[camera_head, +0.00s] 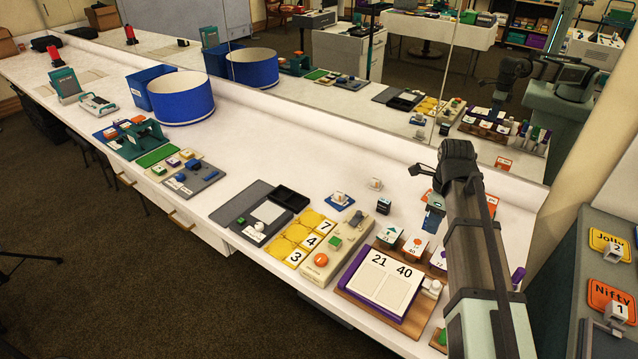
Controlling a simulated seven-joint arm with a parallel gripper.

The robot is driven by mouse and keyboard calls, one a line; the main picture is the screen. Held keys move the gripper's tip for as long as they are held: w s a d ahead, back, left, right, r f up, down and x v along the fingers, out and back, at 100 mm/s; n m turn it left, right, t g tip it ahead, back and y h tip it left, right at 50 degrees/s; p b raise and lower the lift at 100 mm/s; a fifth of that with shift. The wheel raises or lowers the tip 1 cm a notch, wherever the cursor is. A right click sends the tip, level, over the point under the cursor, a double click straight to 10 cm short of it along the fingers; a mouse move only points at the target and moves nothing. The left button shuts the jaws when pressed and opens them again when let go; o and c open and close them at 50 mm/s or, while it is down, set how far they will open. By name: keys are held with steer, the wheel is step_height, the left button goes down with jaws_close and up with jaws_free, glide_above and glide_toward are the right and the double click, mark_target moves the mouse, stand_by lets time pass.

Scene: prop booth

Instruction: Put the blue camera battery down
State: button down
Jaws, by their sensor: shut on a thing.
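My gripper (437,190) hangs at the right of the white counter, below the dark wrist at the end of my arm. It is shut on a small blue block, which I take to be the blue camera battery (434,207). The battery shows just left of my arm, above the back of the counter's right part. My arm hides part of the gripper, and the fingertips are too small to make out. I cannot tell the battery's exact height above the counter.
Below the gripper are small labelled blocks (389,236) and a wooden board with a numbered card (384,282). Left of these lie yellow number tiles (303,240) and a dark grey tray (243,204). A mirror stands behind.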

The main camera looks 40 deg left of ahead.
steer(key=a+n, duration=0.3)
steer(key=a, duration=3)
steer(key=w+a+r+m, duration=0.1)
steer(key=w+a, duration=0.7)
steer(key=a, duration=0.2)
steer(key=shift+d+f+m, duration=0.1)
steer(key=shift+f+m, duration=0.45)
steer(key=shift+f, duration=1.95)
steer(key=shift+f+m, duration=0.55)
steer(key=shift+f, duration=1.95)
steer(key=shift+f, duration=0.15)
steer(key=c, duration=0.8)
jaws_free()
step_height(320, 180, up, 12)
steer(key=shift+r, duration=0.15)
